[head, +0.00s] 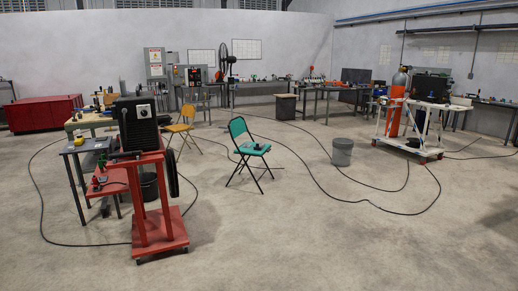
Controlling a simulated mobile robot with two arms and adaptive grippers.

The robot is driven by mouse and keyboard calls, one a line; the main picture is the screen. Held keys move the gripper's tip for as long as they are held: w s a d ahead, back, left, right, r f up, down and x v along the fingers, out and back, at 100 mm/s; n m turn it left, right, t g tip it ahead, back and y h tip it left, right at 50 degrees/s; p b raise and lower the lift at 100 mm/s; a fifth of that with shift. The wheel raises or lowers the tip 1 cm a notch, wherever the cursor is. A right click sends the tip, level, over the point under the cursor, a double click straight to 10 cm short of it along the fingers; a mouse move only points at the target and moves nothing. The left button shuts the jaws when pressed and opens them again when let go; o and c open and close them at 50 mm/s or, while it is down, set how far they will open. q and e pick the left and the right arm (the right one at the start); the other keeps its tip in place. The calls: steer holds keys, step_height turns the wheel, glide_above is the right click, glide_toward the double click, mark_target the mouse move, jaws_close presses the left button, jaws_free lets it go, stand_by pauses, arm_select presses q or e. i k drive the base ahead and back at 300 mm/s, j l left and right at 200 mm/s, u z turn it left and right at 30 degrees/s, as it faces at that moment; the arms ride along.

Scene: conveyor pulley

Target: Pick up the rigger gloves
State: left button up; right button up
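I cannot make out the rigger gloves for certain in the head view. A small dark item (257,147) lies on the seat of the teal folding chair (238,128) near the middle, too small to identify. Small items (79,140), one yellowish, lie on the grey table (98,145) at the left, also too small to name. Neither of my grippers is in view.
A red wheeled cart (160,240) with a black machine stands front left. A yellow chair (180,127) and a grey bucket (342,151) stand farther back. A white trolley (415,145) holds an orange cylinder (397,103). Cables cross the floor; the front centre is clear.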

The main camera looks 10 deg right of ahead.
mark_target(259, 147)
steer(key=i+l+z, duration=0.1)
steer(key=i+z, duration=0.35)
steer(key=i, duration=5.4)
